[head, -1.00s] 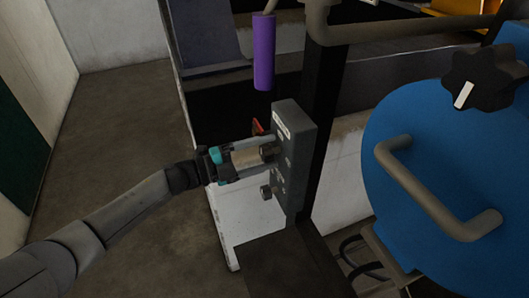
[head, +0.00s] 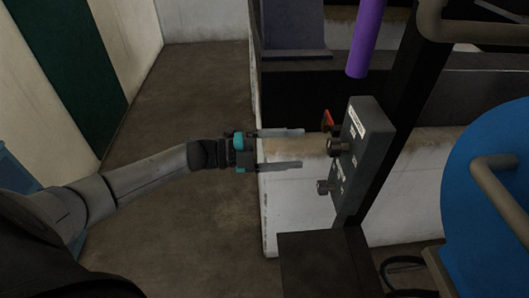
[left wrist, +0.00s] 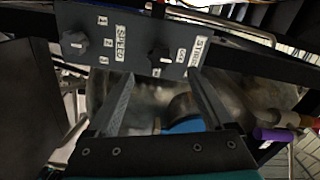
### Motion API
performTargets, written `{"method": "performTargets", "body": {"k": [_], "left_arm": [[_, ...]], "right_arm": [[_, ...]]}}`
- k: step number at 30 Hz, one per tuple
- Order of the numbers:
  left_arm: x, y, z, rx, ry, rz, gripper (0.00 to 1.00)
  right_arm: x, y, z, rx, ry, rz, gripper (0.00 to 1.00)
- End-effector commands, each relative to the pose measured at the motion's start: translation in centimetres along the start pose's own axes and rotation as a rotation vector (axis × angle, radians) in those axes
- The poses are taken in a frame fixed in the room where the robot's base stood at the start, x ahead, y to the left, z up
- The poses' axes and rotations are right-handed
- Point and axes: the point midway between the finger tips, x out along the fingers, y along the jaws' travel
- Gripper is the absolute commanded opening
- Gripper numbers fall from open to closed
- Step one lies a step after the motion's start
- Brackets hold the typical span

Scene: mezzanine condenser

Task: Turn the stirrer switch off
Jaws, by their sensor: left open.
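The grey control box (head: 362,150) stands on a dark post right of centre in the head view. Its upper dark knob (head: 334,147), nearest the top label, appears to be the stirrer switch. In the left wrist view the stirrer knob (left wrist: 164,53) sits beside the STIRRER label; its setting is too small to read surely. The lower speed knob (head: 323,187) also shows in the left wrist view (left wrist: 74,43). My left gripper (head: 301,149) is open and empty, left of the upper knob and apart from it, its fingers above and below the knob's level. My right gripper is out of view.
A purple-sleeved handle (head: 366,38) hangs above the box. A red part (head: 327,120) shows behind the box. A blue vessel with a grey handle (head: 495,185) stands at right. A low white wall (head: 290,210) is behind the gripper. Floor at left is clear.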

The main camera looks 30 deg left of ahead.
Motion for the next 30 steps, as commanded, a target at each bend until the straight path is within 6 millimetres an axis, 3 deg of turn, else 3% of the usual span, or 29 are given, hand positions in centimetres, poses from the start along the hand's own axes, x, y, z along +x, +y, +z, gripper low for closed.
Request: {"method": "performTargets", "body": {"k": [3, 10, 30], "left_arm": [[-2.5, 0.3, 0.0, -0.002, -0.001, 0.004, 0.85], [-5.3, 0.1, 0.0, 0.0, 0.0, 0.001, 0.85], [-5.9, 0.0, 0.0, -0.001, 0.001, 0.0, 0.85]], "right_arm": [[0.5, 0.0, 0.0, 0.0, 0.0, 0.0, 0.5], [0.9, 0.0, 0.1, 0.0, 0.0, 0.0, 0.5], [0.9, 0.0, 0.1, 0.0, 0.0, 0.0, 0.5]]}}
